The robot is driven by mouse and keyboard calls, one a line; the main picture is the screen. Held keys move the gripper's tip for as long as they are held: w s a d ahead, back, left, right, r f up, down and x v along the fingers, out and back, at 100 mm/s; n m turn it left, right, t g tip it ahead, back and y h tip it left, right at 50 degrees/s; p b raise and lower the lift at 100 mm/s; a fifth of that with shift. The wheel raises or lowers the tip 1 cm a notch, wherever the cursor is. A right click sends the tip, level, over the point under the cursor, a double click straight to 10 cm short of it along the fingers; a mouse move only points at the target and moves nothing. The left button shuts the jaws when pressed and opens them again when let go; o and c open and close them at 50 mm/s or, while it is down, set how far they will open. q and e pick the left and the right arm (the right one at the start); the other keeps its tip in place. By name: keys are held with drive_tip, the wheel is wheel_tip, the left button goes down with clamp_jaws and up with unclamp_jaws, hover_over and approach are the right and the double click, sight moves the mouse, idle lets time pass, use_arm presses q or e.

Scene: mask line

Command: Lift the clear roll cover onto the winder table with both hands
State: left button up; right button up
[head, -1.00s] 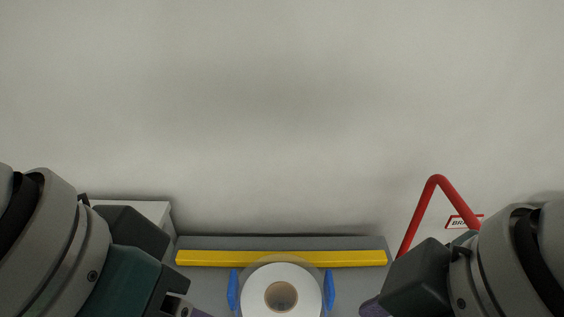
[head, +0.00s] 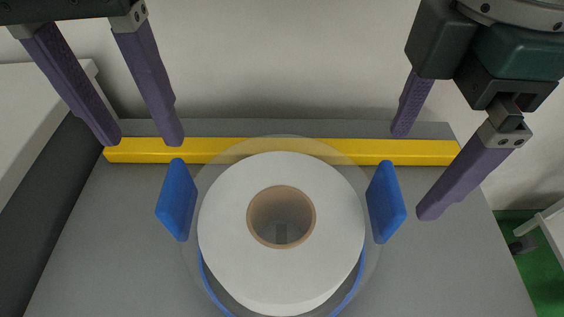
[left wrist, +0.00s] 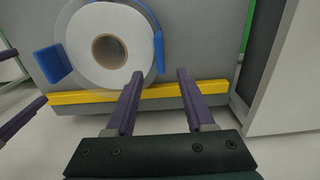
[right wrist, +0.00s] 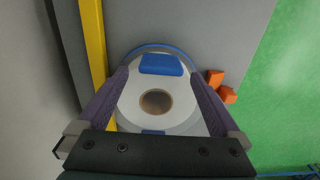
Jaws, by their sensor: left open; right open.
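The clear roll cover (head: 190,258) is a see-through round shell around a white roll (head: 225,220) with a brown core, on the grey winder table (head: 95,245). It has a blue handle on its left (head: 177,200) and one on its right (head: 386,202). My left gripper (head: 143,142) is open and empty, above and beyond the left handle near the yellow bar. My right gripper (head: 415,175) is open and empty, just right of the right handle. The left wrist view (left wrist: 155,72) and right wrist view (right wrist: 160,75) show nothing between the fingers' tips being gripped.
A yellow bar (head: 130,152) runs along the table's far edge. A pale cabinet (head: 35,115) stands at the left. Orange blocks (right wrist: 222,90) lie beside the roll in the right wrist view. Green floor (head: 540,270) shows at the right.

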sight(168, 183)
use_arm(q)
drive_tip(key=shift+s, duration=0.15)
use_arm(e)
drive_tip(key=shift+s, duration=0.15)
use_arm(q)
wheel_tip(168, 183, down, 10)
drive_tip(key=shift+r, duration=0.1)
use_arm(e)
wheel_tip(168, 183, down, 10)
drive_tip(key=shift+r, duration=0.1)
use_arm(q)
clamp_jaws()
use_arm(e)
drive_tip(key=c, duration=1.4)
